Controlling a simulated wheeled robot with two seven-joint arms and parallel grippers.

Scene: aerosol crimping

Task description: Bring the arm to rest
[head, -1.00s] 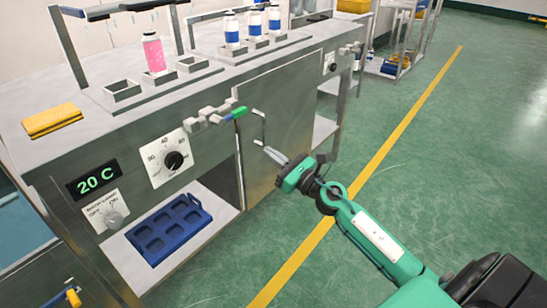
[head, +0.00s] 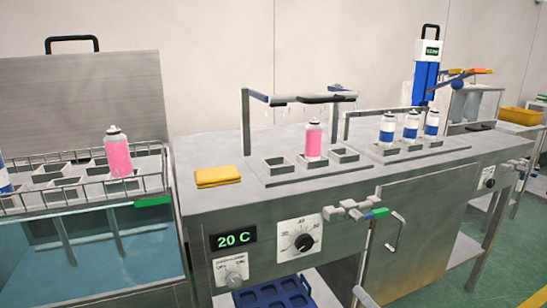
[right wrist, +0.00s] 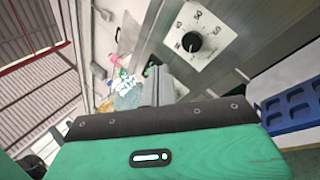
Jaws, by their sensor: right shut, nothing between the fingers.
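My right gripper (head: 364,297) shows only as a small grey fingertip at the bottom edge of the head view, in front of the steel bench (head: 215,205) and below the green-and-blue valve lever (head: 376,213). The rest of that arm is out of the head view. In the right wrist view its green body fills the bottom, and its grey fingers (right wrist: 155,86) are together with nothing between them. The bench's dial panel (right wrist: 200,35) shows beyond them. My left gripper is in neither view.
A bent metal handle (head: 398,231) sticks out from the bench front. A blue tray (head: 275,293) lies on the lower shelf. A pink can (head: 313,141) and several blue-white cans stand on top. A water bath (head: 90,250) with another pink can is at left.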

